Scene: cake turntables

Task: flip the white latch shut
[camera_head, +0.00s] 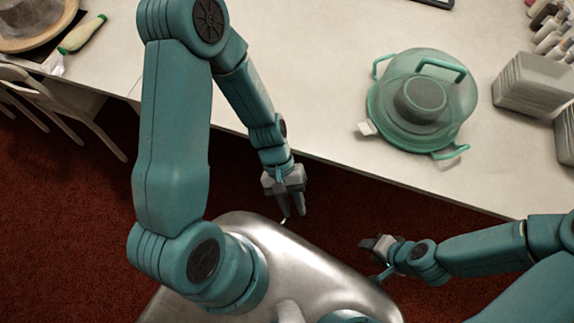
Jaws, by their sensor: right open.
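A cake carrier with a see-through green dome (452,100) and a green base (388,132) stands on the table. A small white latch (367,128) sticks outward at the left of the base rim, apart from the dome. My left gripper (294,216) points down off the table's front edge, left of and nearer than the carrier. Its fingers look empty, but their gap is too small to judge. My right gripper (368,244) is open and empty, below the latch in the picture and off the table edge.
Stacked grey containers (532,82) and several small bottles (553,30) stand right of the carrier. A round board (32,28) and a green-handled tool (82,34) lie at the far left, near a white chair (85,122). The tabletop (318,80) left of the carrier is clear.

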